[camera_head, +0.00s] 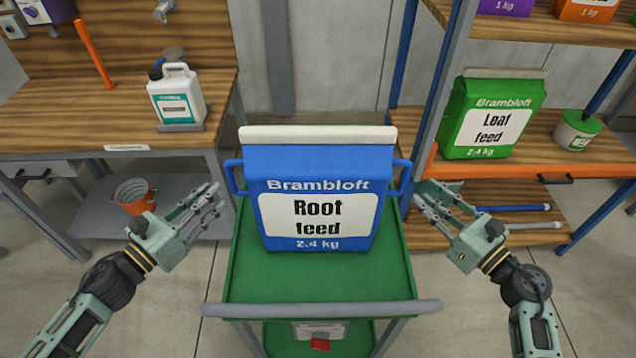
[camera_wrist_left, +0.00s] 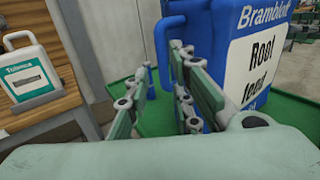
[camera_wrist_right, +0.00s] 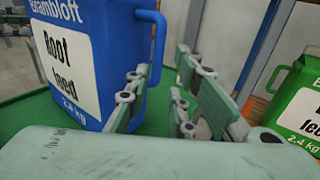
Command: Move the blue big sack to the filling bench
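The blue big sack (camera_head: 318,190), labelled "Brambloft Root feed 2.4 kg", stands upright on a green cart (camera_head: 315,280), with a blue loop handle on each side. My left gripper (camera_head: 207,205) is open and empty, a little left of the sack's left handle (camera_head: 233,177). That handle shows ahead of the open fingers in the left wrist view (camera_wrist_left: 160,60). My right gripper (camera_head: 432,198) is open and empty, just right of the right handle (camera_head: 404,177). A wooden bench (camera_head: 60,115) stands at the left; no label readable there confirms the filling bench.
A white jug (camera_head: 178,98) stands on a grey pad near the bench's right edge. An orange bucket (camera_head: 134,196) sits on the bench's lower shelf. A rack at the right holds a green leaf feed sack (camera_head: 494,115) and a green-lidded tub (camera_head: 577,132). The bench top's front middle is clear.

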